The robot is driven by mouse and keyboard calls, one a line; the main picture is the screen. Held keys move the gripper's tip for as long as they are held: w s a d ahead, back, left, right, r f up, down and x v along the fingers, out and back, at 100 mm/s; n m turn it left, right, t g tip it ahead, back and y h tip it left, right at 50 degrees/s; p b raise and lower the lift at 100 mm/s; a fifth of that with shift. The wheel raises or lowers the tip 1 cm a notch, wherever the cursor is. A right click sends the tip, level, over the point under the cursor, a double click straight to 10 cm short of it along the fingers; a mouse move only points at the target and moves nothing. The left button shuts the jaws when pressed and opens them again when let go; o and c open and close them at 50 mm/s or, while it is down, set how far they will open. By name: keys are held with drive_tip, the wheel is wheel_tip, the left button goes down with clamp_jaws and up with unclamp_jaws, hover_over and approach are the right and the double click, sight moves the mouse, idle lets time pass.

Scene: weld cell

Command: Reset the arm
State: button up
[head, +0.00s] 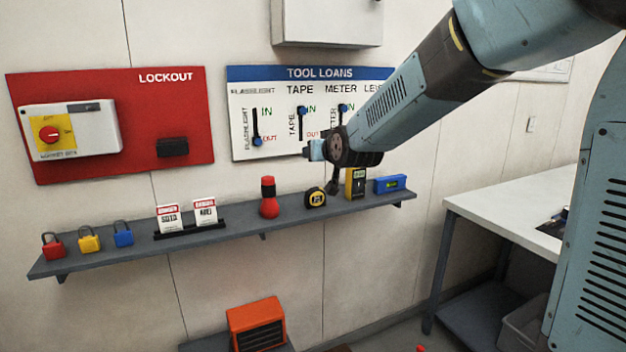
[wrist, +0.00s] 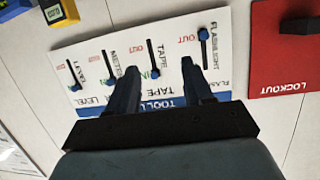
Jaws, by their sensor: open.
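My arm reaches in from the upper right in the head view, with my gripper (head: 323,168) in front of the lower part of the TOOL LOANS board (head: 275,150). In the wrist view my gripper (wrist: 160,67) is open, its two dark fingers apart with nothing between them. The board (wrist: 225,60) lies beyond them, upside down in that view. The flashlight slider knob (head: 257,142) is low, by OUT. The tape knob (head: 301,111) and meter knob (head: 343,108) are high. The level knob (wrist: 75,87) shows in the wrist view; my arm hides it in the head view.
Below, a wall shelf (head: 140,250) holds padlocks, tags, a red flashlight (head: 268,197), a tape measure (head: 315,198), a yellow meter (head: 356,183) and a blue level (head: 390,184). A red LOCKOUT board (head: 185,100) hangs left. A workbench (head: 510,205) stands right.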

drive_tip(key=s+d+f+m+g+h, duration=0.1)
drive_tip(key=s+d+g, duration=0.1)
drive_tip(key=s+d, duration=0.5)
drive_tip(key=s+d+f+m+g+h, duration=0.1)
drive_tip(key=s+d, duration=0.7)
drive_tip(key=s, duration=0.8)
drive_tip(key=s+d+f+m+g+h, duration=0.1)
drive_tip(key=s+d+g, duration=0.4)
drive_tip(key=s, duration=0.7)
drive_tip(key=d+f+h, duration=0.1)
drive_tip(key=d+h, duration=0.1)
drive_tip(key=shift+d+f+m, duration=0.4)
